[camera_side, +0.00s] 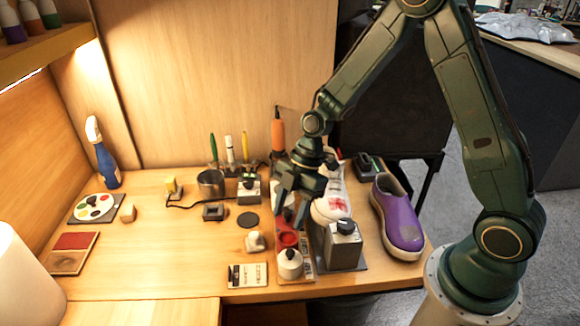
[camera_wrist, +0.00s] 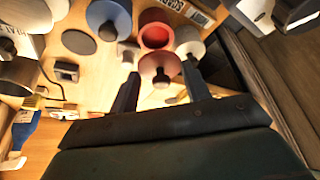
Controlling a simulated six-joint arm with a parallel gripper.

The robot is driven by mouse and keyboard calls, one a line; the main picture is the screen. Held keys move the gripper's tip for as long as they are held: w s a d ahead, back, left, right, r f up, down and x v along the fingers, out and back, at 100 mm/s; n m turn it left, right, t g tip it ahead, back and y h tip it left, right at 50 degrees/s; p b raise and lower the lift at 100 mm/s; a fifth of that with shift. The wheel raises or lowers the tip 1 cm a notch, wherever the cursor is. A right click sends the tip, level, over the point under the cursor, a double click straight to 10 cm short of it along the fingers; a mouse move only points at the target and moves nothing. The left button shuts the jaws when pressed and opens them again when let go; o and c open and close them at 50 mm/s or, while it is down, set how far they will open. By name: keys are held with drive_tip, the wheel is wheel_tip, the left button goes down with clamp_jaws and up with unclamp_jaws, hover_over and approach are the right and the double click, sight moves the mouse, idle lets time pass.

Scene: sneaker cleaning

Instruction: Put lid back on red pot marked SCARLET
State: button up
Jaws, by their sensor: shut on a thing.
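My gripper (camera_side: 286,212) points down over the row of paint pots in the side view. In the wrist view my gripper (camera_wrist: 160,72) has its two fingers on either side of a round red lid (camera_wrist: 160,64) with a dark knob, shut on it. The open red pot (camera_wrist: 156,32) shows its red inside just beyond the lid. In the side view the red pot (camera_side: 288,239) stands uncovered, just in front of and below my gripper. The lid is apart from the pot's mouth in the picture.
A white-lidded pot (camera_side: 290,262) stands in front of the red pot. A blue pot (camera_wrist: 108,18) is beside it in the wrist view. A grey metal container (camera_side: 343,246) and a purple shoe (camera_side: 400,218) stand to the right. The table's left middle has free room.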

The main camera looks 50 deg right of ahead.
sight(290, 221)
drive_tip(key=shift+f, duration=2.2)
drive_tip(key=shift+f, duration=0.1)
idle(0.9)
drive_tip(key=o, duration=1.5)
drive_tip(key=shift+r, duration=3.5)
clamp_jaws()
